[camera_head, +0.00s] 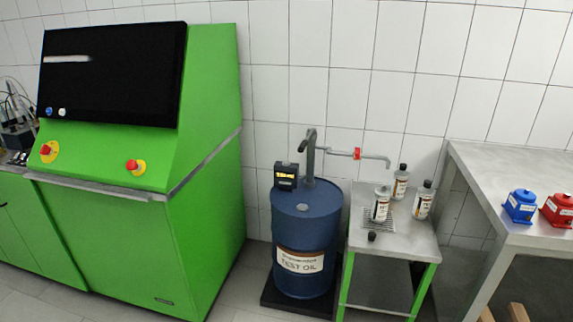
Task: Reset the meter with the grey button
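The meter (286,175) is a small black box with a lit yellow display, mounted beside the pump (309,158) on top of the blue oil drum (303,237). Its digits are too small to read. I cannot make out a grey button on the meter at this size. Neither of my grippers is in this view.
A green console (140,240) with a black screen, two small screen-edge buttons and red knobs stands left. A small green-legged table (400,240) right of the drum holds several bottles and a black cap (371,236). A steel bench (500,185) at right carries blue and red boxes.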

